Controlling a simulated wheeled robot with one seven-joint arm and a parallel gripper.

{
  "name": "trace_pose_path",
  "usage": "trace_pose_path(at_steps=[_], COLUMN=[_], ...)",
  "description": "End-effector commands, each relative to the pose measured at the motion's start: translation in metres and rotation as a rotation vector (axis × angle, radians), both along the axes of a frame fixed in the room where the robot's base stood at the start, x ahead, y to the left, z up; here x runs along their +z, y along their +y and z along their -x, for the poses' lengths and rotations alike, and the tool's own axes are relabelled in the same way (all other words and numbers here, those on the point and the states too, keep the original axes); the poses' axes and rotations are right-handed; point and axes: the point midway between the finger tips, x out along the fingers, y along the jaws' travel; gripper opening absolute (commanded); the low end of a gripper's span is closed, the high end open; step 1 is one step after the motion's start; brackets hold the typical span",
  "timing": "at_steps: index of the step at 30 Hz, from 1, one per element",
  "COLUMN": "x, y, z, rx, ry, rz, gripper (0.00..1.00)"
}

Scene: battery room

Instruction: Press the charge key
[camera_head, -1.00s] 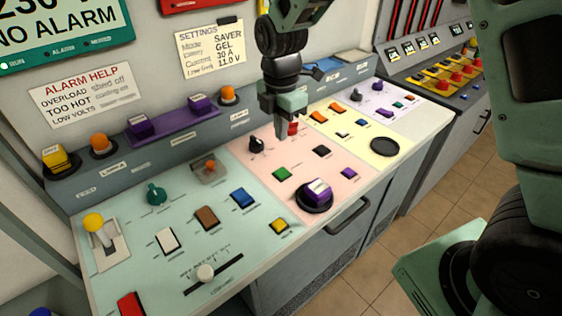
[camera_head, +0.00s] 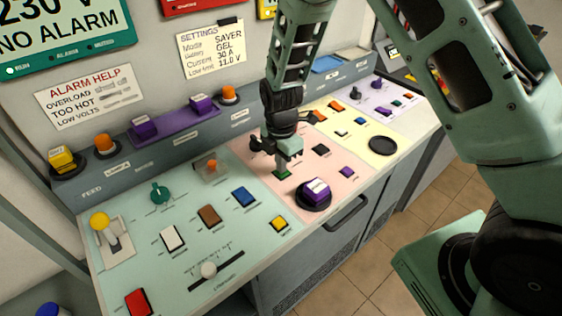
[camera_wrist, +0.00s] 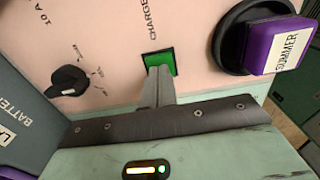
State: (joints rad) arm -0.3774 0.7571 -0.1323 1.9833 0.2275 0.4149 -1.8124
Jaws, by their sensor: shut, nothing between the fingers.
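The charge key is a green rectangular key (camera_wrist: 160,62) under the printed word CHARGE on the pink panel in the wrist view. In the head view the green key (camera_head: 283,175) is mostly hidden by my gripper (camera_head: 283,164). My gripper is shut and empty and points down at the key. In the wrist view its fingertips (camera_wrist: 160,74) overlap the key's lower edge. I cannot tell whether they touch it or whether the key is pressed in.
A purple block marked SUMMER (camera_wrist: 280,45) sits on a black round base beside the key. A black rotary knob (camera_wrist: 68,80) is on the other side. In the head view a purple key (camera_head: 347,172) and a yellow key (camera_head: 278,223) are nearby.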

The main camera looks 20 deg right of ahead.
Motion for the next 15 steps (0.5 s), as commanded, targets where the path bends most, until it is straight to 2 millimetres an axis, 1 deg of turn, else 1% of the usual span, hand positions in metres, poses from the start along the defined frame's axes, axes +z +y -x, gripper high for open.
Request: trace_pose_path(at_steps=[4,9,15], x=[-0.004,-0.02,-0.022], y=[0.0,-0.001,0.0], z=[0.0,0.0,0.001], rx=[0.001,-0.001,0.0], ry=[0.001,0.0,0.003], rz=[0.0,0.0,0.002], gripper=[0.0,0.0,0.0])
